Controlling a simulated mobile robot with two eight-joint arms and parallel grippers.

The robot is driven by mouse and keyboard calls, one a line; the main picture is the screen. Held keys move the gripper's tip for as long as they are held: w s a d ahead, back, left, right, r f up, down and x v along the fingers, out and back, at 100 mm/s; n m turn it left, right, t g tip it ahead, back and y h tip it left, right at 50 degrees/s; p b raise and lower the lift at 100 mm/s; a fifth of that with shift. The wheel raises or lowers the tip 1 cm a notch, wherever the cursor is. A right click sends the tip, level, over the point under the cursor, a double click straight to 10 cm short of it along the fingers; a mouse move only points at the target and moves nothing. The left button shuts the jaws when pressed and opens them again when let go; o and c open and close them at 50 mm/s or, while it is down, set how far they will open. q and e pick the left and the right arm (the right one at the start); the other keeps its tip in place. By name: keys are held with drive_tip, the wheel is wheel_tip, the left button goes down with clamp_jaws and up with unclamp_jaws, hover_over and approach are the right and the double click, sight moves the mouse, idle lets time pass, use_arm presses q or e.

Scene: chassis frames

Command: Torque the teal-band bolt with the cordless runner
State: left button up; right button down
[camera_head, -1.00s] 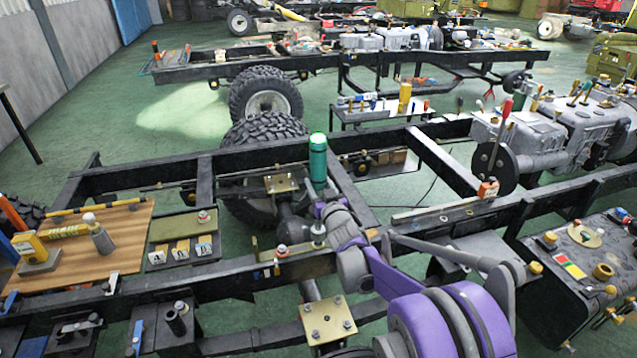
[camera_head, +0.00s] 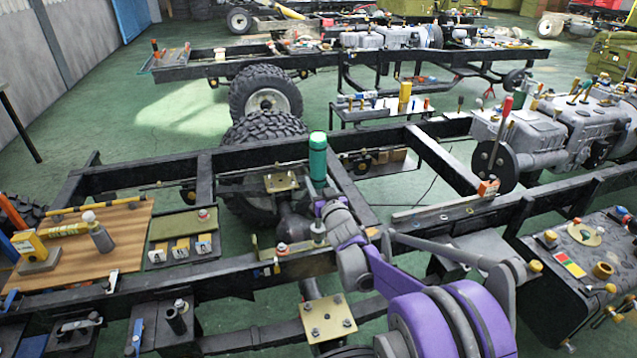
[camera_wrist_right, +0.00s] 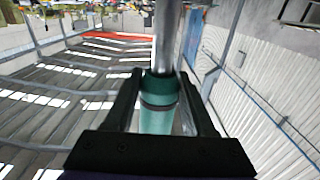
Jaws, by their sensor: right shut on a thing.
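In the head view a grey metal piece (camera_head: 318,232) shows below the gripper at the rail. I cannot make out a teal band on any bolt; the runner's tip and any contact there are unclear. My left gripper is not in view.
A red-banded bolt (camera_head: 282,249) stands on the rail just left of the runner. A wooden board (camera_head: 125,245) with a yellow tool and a grey bottle-like item lies at the left. A tray (camera_head: 160,258) holds several small blocks. A brass-coloured plate (camera_head: 328,322) lies below.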

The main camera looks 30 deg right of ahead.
sight(319, 193)
drive_tip(key=shift+f+b, duration=1.15)
drive_tip(key=shift+f, duration=0.55)
idle(2.8)
drive_tip(key=shift+r, duration=0.15)
idle(1.8)
drive_tip(key=shift+r+p, duration=1.1)
drive_tip(key=shift+r, duration=0.5)
